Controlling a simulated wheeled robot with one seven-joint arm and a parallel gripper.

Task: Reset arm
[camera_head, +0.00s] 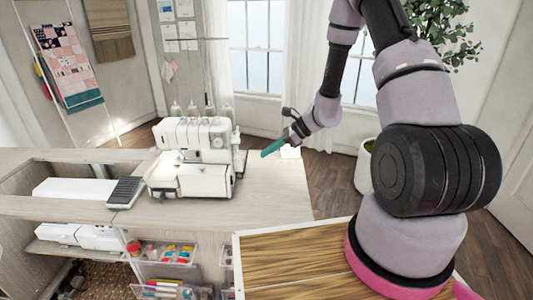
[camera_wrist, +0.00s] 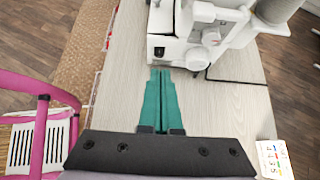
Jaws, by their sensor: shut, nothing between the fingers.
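My gripper (camera_head: 273,147) has teal fingers and is above the right end of the sewing cabinet top, to the right of the white sewing machine (camera_head: 185,178). In the wrist view my gripper (camera_wrist: 160,75) points at the pale wood top, with its two fingers together and nothing between them. The white machine (camera_wrist: 180,40) stands just beyond the fingertips there. My arm reaches out from the right side of the head view.
The cabinet top (camera_head: 270,200) is clear in front of the machine's right side. A black foot pedal (camera_head: 125,191) lies to its left. A small white card (camera_wrist: 274,158) lies near the edge. Clear bins (camera_head: 165,254) hang below. A plant pot (camera_head: 364,168) stands behind my arm.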

